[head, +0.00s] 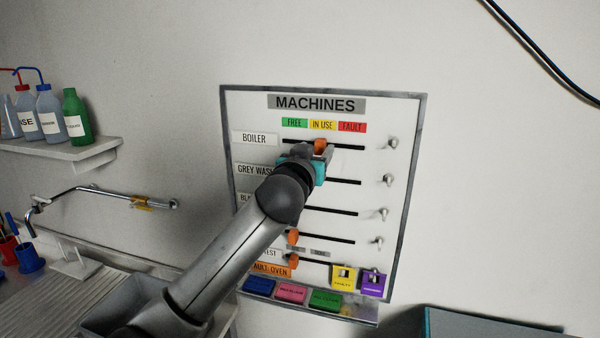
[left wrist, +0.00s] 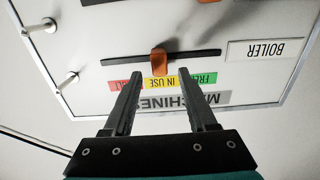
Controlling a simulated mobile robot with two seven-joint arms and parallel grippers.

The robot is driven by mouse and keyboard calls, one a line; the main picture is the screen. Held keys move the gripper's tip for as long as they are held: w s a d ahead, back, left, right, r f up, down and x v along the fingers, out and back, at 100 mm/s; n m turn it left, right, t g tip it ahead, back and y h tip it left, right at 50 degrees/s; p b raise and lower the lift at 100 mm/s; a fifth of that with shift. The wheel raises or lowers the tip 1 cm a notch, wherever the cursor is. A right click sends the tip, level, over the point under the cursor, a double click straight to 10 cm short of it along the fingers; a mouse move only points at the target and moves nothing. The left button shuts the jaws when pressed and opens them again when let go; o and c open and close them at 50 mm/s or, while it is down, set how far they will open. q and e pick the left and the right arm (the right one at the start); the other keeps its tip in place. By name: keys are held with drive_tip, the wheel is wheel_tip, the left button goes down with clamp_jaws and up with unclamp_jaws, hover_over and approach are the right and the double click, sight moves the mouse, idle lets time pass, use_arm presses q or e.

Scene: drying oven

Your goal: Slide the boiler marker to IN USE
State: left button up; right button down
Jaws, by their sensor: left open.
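The MACHINES board (head: 424,150) hangs on the wall, with FREE, IN USE and FAULT labels above several slots. The orange boiler marker (head: 320,144) sits on the top slot, below the yellow IN USE label (head: 321,125). In the left wrist view, where the board appears upside down, the marker (left wrist: 158,62) lines up with the IN USE label (left wrist: 160,83). My left gripper (head: 322,151) is at the marker. Its open fingers (left wrist: 160,74) point at the board on either side of the marker, with visible gaps. My right gripper is not in view.
Lower slots carry other orange markers (head: 292,237), partly hidden by my left arm. Metal pegs (head: 392,143) stick out along the board's right side. Coloured tags (head: 343,276) hang at its bottom. A bottle shelf (head: 70,150) and a tap (head: 90,188) are at left.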

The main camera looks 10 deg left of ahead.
use_arm(q)
drive_tip(key=s+b, duration=0.2)
drive_tip(key=s, duration=1.1)
drive_tip(key=shift+a, duration=0.2)
